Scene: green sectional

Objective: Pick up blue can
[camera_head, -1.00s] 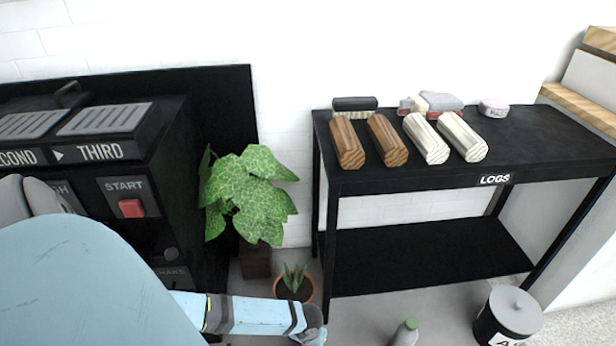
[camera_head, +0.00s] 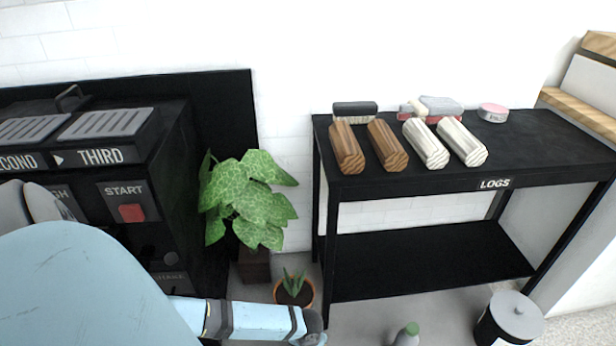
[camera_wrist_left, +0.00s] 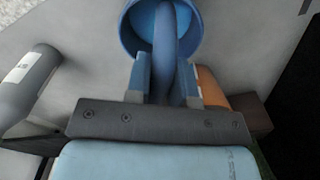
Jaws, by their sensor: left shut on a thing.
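The blue can (camera_wrist_left: 192,38) shows at the top of the left wrist view, with its round rim and hollow inside facing the camera. Its curved blue handle (camera_wrist_left: 165,40) runs down between the fingers of my left gripper (camera_wrist_left: 165,80). The left gripper is shut on this handle. In the head view my light blue left arm reaches in low from the left. The can and the left gripper's fingertips are not visible there. My right gripper is in neither view.
A black table (camera_head: 430,262) with several logs stands at the right, a lidded bin (camera_head: 512,318) before it. A green-capped bottle (camera_head: 407,336), a small potted plant (camera_head: 294,289) and a leafy plant (camera_head: 250,200) stand nearby. A black machine (camera_head: 130,205) is at the left.

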